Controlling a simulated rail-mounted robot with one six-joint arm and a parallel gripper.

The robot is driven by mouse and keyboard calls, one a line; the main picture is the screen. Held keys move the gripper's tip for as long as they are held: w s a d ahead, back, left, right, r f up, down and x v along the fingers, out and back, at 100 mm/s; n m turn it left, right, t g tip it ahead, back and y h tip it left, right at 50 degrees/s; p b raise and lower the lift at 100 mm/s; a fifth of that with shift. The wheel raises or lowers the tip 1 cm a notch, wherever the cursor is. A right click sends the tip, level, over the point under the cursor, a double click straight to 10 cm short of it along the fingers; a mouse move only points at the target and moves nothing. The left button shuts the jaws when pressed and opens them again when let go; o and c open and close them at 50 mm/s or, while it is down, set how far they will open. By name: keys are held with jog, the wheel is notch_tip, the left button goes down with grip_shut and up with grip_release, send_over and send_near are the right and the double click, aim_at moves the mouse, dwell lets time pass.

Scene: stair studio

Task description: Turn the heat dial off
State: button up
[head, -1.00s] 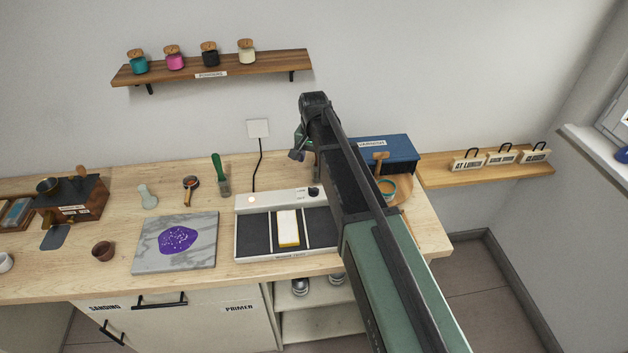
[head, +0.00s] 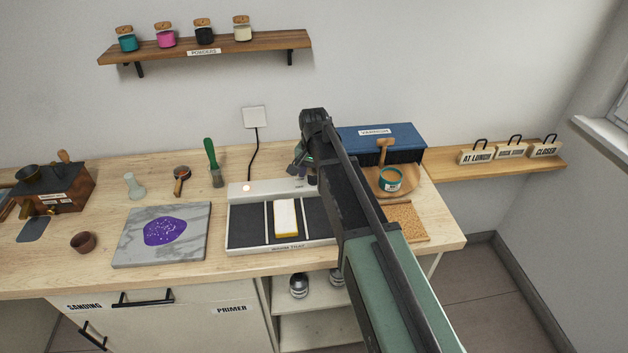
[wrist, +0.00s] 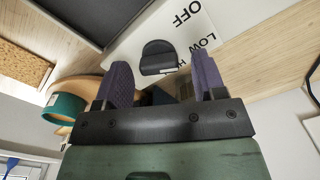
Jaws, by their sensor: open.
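The heat dial (wrist: 158,57) is a black knob on the white panel of the warm tray (head: 262,247). In the wrist view the words OFF and LOW are printed beside it, with a further label partly hidden. My gripper (wrist: 162,66) is open, its two purple-grey fingers on either side of the dial's near end in that view; I cannot tell whether they touch it. In the head view my gripper (head: 304,163) is just above the dial (head: 312,180), which is partly covered. A small light (head: 246,188) glows on the panel's left.
A white and yellow block (head: 286,216) lies on the tray. A teal tin (head: 389,181) and blue box (head: 376,138) stand to the right, close to my arm. A green-handled brush (head: 213,162) stands left of the tray, near a marble slab (head: 140,248).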

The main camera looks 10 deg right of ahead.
jog(key=shift+r, duration=0.1)
jog(key=c, duration=0.9)
jog(key=shift+n, duration=0.4)
jog(key=n, duration=0.5)
jog(key=shift+a, duration=0.15)
jog(key=n, duration=0.6)
jog(key=shift+a, duration=0.1)
